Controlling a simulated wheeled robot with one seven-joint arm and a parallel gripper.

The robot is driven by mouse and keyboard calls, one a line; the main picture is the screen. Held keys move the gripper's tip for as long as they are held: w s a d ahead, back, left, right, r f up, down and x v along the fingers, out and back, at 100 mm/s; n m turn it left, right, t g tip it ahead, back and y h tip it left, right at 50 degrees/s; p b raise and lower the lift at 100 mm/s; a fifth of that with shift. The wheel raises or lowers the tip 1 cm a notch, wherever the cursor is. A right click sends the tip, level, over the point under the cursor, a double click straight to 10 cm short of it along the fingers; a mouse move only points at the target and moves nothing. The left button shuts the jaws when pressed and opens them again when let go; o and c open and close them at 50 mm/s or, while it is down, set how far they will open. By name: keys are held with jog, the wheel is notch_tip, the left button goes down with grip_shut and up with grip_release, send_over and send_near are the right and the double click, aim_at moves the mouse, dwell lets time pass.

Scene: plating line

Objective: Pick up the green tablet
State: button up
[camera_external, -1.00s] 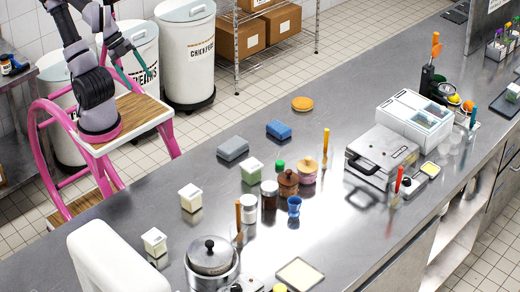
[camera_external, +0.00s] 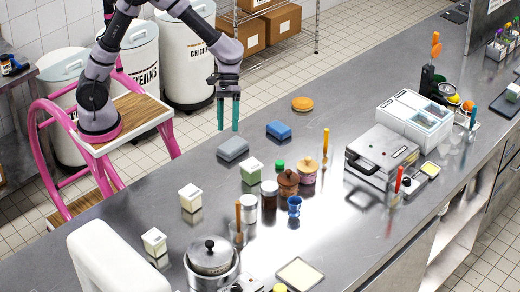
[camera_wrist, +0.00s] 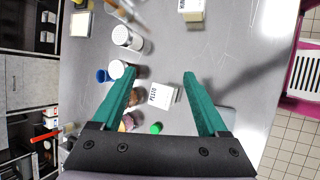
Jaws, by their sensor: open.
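A small round green piece (camera_external: 280,164), the nearest match I see to the green tablet, is on the steel counter behind the brown jars. It is too small to tell its exact form. In the wrist view the green piece (camera_wrist: 156,128) shows low in the middle, just above the gripper's dark body. My gripper (camera_external: 228,129) has teal fingers pointing down and hangs high, near the counter's far edge, left of the green piece. In the wrist view my gripper (camera_wrist: 160,76) is open and empty, with the white PESTO box (camera_wrist: 164,96) seen between its fingers.
A brown lidded pot (camera_external: 288,183), a dark jar (camera_external: 269,195) and a pink pot (camera_external: 306,172) crowd the green piece.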

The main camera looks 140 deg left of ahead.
jog(key=a+f+n+t, duration=0.4)
jog(key=a+f+n, duration=0.5)
jog(key=a, duration=0.4)
jog(key=n+t, duration=0.2)
jog(key=n, duration=0.3)
send_near(278, 158)
jog(key=d+r, duration=0.1)
jog(key=w+d+r, duration=0.1)
jog(key=d+r, duration=0.1)
jog(key=shift+w+r, duration=0.1)
jog(key=shift+w, duration=0.1)
jog(key=shift+w+t, duration=0.1)
jog(key=shift+t, duration=0.2)
jog(key=x, duration=0.5)
jog(key=shift+a, duration=0.15)
jog(key=x, duration=0.2)
jog(key=f+x, duration=0.1)
jog(key=x, duration=0.2)
jog(key=shift+w+a+f, duration=0.1)
grip_shut()
